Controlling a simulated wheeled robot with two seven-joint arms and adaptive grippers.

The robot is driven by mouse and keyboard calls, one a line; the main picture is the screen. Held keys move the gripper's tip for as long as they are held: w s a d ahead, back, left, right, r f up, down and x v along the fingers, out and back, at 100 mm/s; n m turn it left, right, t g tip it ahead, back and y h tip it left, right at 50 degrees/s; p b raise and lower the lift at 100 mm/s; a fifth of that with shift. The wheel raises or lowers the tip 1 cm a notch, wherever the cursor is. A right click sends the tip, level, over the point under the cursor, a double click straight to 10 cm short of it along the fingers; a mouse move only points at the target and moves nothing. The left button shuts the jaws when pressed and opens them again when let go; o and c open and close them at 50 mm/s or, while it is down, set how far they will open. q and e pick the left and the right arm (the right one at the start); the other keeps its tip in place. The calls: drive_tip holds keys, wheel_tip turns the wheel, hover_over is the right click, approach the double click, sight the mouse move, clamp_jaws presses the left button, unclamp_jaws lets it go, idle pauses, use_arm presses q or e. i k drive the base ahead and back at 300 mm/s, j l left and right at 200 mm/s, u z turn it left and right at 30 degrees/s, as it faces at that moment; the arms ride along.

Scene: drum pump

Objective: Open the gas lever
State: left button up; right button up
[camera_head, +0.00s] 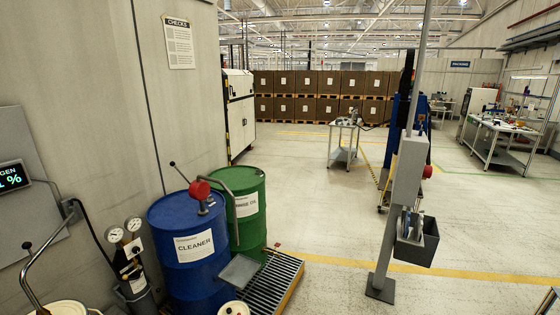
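Two round pressure gauges (123,229) with white dials sit on a dark valve assembly (128,262) above a grey cylinder (137,296) at lower left. No part there clearly reads as the gas lever; small details are too fine to tell. A curved metal bar (38,258) with a black knob (27,245) stands left of the gauges. A red hand pump (199,190) with a thin black-knobbed lever (180,173) tops the blue CLEANER drum (185,275). Neither gripper shows; pale rounded parts at the bottom edge are only partly visible.
A green drum (250,220) stands beside the blue one over a grated pallet (280,283). A display reading 1 % (14,176) hangs on the left wall. A grey post (395,200) with a box stands at right. The floor between is clear.

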sight(125, 276)
drive_tip(key=j+u, duration=0.35)
drive_tip(key=i+j+u, duration=0.15)
drive_tip(key=u, duration=0.2)
drive_tip(key=i+j+u, duration=0.1)
drive_tip(key=j+u, duration=0.25)
